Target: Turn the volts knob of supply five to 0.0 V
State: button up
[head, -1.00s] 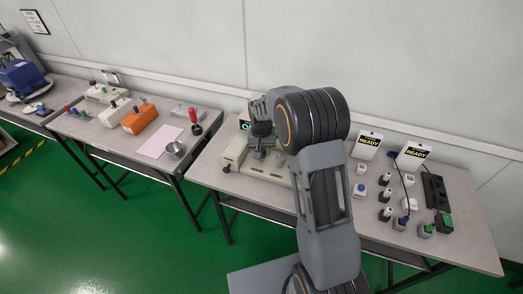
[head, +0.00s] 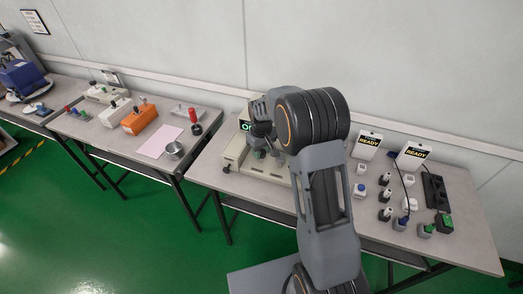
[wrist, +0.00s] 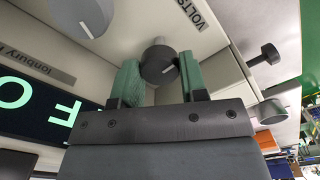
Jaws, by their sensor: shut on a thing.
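The supply is a cream-coloured case (head: 233,152) on the right-hand table in the head view. My arm hides much of the case in the head view.
In the wrist view another grey knob (wrist: 92,12) lies at the upper left, and a dark knob on a stem (wrist: 264,56) sticks out at right. Two READY signs (head: 412,155) and several small blocks stand right of my arm. Another table with testers is at left.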

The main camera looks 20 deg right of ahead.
aim_at(262, 155)
dwell(0.4)
jog(key=o, duration=0.9)
notch_tip(262, 155, up, 14)
jog(key=shift+f, duration=0.1)
dwell(0.5)
jog(key=shift+s+a+r+m+t+p, duration=0.1)
jog(key=shift+s+r+m+t+p, duration=0.6)
jog(key=shift+s, duration=3.25)
jog(key=shift+s+r+m+t+p, duration=0.5)
jog(key=shift+s+r+m+p, duration=0.25)
jog(key=shift+s, duration=3.15)
jog(key=shift+s+a+r+m+t+p, duration=0.1)
jog(key=shift+s+r+m+t+p, duration=0.6)
jog(key=shift+s, duration=3.25)
